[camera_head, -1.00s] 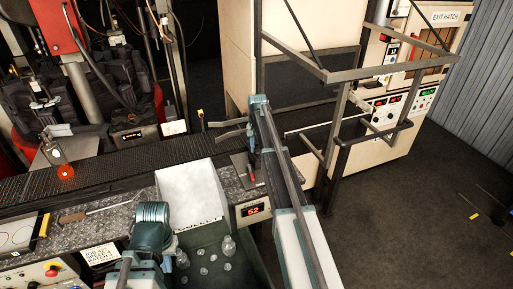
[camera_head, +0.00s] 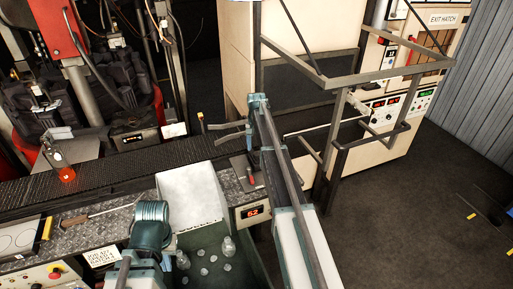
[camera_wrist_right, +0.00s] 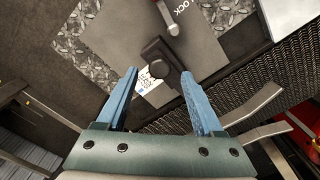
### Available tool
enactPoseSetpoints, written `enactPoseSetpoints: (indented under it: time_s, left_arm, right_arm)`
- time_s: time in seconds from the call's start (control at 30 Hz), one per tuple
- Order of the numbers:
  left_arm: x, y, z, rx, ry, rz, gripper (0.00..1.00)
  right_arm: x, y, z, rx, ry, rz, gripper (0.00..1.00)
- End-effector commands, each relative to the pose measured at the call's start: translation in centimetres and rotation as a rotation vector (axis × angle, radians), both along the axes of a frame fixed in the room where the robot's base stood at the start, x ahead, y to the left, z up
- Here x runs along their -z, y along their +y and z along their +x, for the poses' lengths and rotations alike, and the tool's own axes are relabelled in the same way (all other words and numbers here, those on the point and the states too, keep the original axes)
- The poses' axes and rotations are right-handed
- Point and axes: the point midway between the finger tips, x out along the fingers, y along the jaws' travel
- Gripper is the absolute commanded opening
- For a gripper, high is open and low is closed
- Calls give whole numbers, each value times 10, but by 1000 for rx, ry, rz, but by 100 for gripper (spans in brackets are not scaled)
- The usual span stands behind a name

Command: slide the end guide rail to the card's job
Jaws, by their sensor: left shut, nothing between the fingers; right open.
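The end guide rail shows as curved grey bars (camera_head: 232,137) over the belt in the head view; the bars (camera_wrist_right: 255,105) also show at right in the right wrist view. A grey plate (camera_wrist_right: 120,35) marked "LOCK" bears a dark knob (camera_wrist_right: 158,58), a lever (camera_wrist_right: 170,20) and a partly covered white scale label. My right gripper (camera_wrist_right: 158,71) is open, its blue fingers on either side of the knob in that picture; contact cannot be told. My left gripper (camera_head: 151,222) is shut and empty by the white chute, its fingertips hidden. The job card (camera_head: 101,255) lies at lower left, too small to read surely.
The dark conveyor belt (camera_head: 110,170) runs across behind the chute (camera_head: 190,195). A red display (camera_head: 252,211) reads 62. A bin with several clear bottles (camera_head: 228,246) is below the chute. A grey metal frame (camera_head: 345,85) stands right of my right arm.

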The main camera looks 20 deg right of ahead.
Motion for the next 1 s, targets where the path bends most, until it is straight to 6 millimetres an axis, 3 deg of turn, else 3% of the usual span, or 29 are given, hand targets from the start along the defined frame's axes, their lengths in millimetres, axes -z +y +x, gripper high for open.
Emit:
enactPoseSetpoints:
  time_s: [0.03, 0.6, 0.8, 1.0]
  left_arm:
    - [-14, 0, 0, 0, 0, 0, 0]
    - [-100, 0, 0, -15, 0, -2, 0]
    - [-114, 0, 0, -13, 1, -2, 0]
    - [-114, 0, -1, -12, 2, -2, 0]
  right_arm:
    - [-14, 0, 0, 0, 0, 0, 69]
    - [-100, 0, 0, 0, 0, 0, 69]
    - [-114, 0, 0, 0, 0, 0, 69]
    - [-114, 0, 0, 0, 0, 0, 69]
